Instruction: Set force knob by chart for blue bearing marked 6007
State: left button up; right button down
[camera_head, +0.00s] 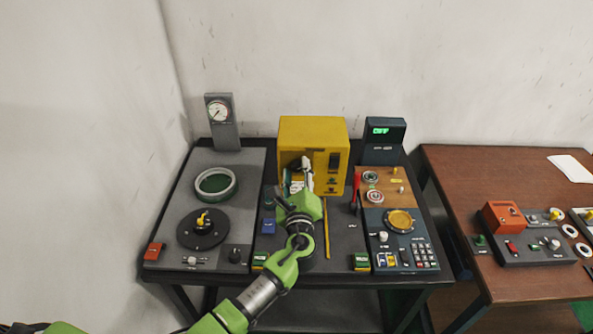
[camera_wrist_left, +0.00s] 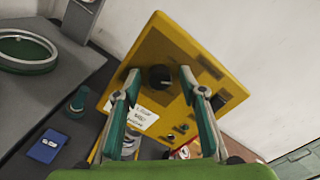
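A yellow box-shaped machine (camera_head: 312,135) stands at the back middle of the dark bench, and its front panel fills the middle of the left wrist view (camera_wrist_left: 205,63). A round black knob (camera_wrist_left: 160,77) sits on that panel. A white label (camera_wrist_left: 142,116) with small, unclear writing is on the panel below the knob, partly behind a finger. My left gripper (camera_head: 303,178) is at the panel. In the left wrist view, my left gripper (camera_wrist_left: 159,72) is open, its fingers apart on either side of the knob; contact cannot be told. My right gripper is out of view. I cannot make out a blue bearing marked 6007.
A grey station (camera_head: 230,168) with a green-floored ring and dial gauge stands left. A blue block (camera_head: 268,226) lies left of my arm. A red lever (camera_head: 356,190) and keypad panel (camera_head: 412,256) are right. A brown table (camera_head: 465,185) stands farther right.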

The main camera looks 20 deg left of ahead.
pick_arm(q)
grip_shut()
jog(key=shift+f+n+b, duration=0.2)
jog(key=shift+n+b, duration=0.6)
jog(key=shift+b, duration=0.15)
jog(key=n+b, duration=0.3)
jog(key=shift+f, duration=0.1)
jog(key=n+b, duration=0.3)
jog(key=n, duration=0.1)
jog(key=shift+a+n+b, duration=0.1)
jog(key=shift+n+b, duration=0.7)
jog(key=shift+n, duration=0.7)
jog(key=shift+r, duration=0.2)
